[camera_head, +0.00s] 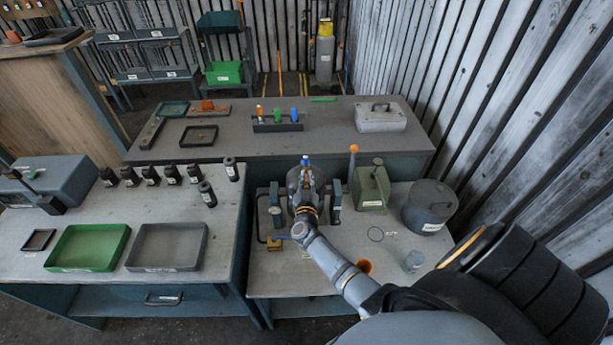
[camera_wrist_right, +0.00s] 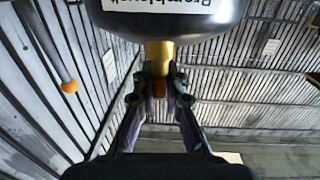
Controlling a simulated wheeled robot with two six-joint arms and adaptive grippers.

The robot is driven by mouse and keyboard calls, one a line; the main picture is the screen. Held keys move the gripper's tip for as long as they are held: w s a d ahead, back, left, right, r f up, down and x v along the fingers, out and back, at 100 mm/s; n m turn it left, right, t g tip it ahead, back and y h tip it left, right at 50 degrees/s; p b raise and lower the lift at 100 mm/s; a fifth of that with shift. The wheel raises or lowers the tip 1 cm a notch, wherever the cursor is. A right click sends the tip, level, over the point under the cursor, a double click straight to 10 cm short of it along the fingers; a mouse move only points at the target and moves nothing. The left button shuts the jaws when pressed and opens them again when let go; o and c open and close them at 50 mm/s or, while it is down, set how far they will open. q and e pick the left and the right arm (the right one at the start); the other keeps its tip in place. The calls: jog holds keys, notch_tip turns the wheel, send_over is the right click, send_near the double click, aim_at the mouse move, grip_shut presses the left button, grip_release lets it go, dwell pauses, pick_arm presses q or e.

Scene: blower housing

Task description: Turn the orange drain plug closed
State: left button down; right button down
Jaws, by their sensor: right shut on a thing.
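The dark rounded blower housing (camera_head: 305,180) stands between two blue-green supports on the right-hand bench. In the right wrist view the housing (camera_wrist_right: 165,18) fills the top, with a white label on it. A brass-coloured neck (camera_wrist_right: 159,52) comes out of its underside. The orange drain plug (camera_wrist_right: 159,86) is at the end of this neck, shaded and partly covered by the fingers. My right gripper (camera_wrist_right: 160,97) is shut on the plug, one finger on each side. In the head view my right gripper (camera_head: 305,211) is at the housing's near side. My left gripper is not in view.
On the same bench are a green can (camera_head: 371,188), a grey lidded pot (camera_head: 429,205), a small jar (camera_head: 413,262) and an orange cup (camera_head: 365,267). A green tray (camera_head: 88,268) lies on the left bench.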

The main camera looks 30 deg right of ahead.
aim_at(306, 176)
jog(key=shift+m+g+h, duration=1.3)
jog(key=shift+g+h, duration=0.1)
jog(key=shift+h, duration=0.1)
jog(key=shift+r+m+g+h, duration=0.1)
jog(key=shift+m+g+h, duration=0.2)
jog(key=c, duration=1.4)
grip_release()
notch_tip(306, 176, up, 10)
jog(key=shift+f, duration=0.1)
jog(key=shift+w, duration=0.1)
